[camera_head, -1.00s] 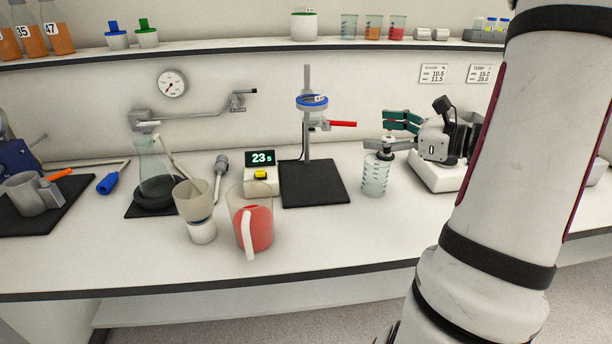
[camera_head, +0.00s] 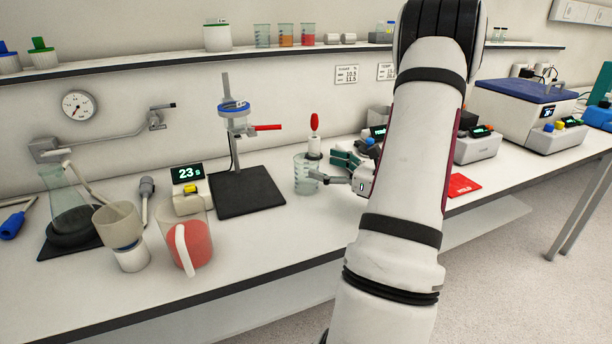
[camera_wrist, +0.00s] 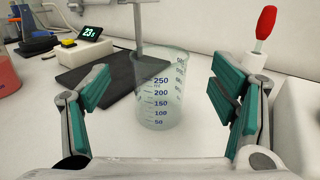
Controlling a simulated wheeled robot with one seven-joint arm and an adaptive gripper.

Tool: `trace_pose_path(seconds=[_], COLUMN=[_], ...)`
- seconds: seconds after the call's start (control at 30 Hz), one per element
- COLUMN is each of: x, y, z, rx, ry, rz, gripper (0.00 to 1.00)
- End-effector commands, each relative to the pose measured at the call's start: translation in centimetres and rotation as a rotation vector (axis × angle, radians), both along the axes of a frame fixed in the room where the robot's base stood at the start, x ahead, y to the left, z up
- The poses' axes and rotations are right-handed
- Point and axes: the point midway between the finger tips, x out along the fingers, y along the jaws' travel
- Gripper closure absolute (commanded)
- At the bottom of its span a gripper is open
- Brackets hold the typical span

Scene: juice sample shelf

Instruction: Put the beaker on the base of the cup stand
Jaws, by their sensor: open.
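A clear glass beaker (camera_head: 303,180) with blue marks stands upright and empty-looking on the bench, to the right of the cup stand. In the wrist view the beaker (camera_wrist: 158,95) is between and beyond my open fingers, with a gap on either side. My gripper (camera_head: 338,170) is low at the beaker's right side in the head view; it also shows in the wrist view (camera_wrist: 160,95). The cup stand has a black flat base (camera_head: 250,193), a grey post and a blue ring (camera_head: 233,107). The visible top of the base is bare.
A red-handled tool in a white holder (camera_head: 314,146) stands just behind the beaker. A timer (camera_head: 187,175) and a jug of red liquid (camera_head: 190,240) are left of the base. A red lever (camera_head: 267,127) sticks out from the post.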

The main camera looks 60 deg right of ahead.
Motion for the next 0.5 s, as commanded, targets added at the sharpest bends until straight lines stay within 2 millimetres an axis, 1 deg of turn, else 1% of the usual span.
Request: trace_pose_path(seconds=[0.07, 0.3, 0.4, 0.5], x=[0.8, 4.6, 5.6, 6.1], y=[0.1, 0.3, 0.3, 0.3], z=[0.0, 0.1, 0.0, 0.1], rx=[0.0, -0.001, 0.0, 0.0], ry=[0.0, -0.001, 0.0, -0.001], rz=[0.004, 0.005, 0.003, 0.002], gripper=[0.21, 0.21, 0.21, 0.21])
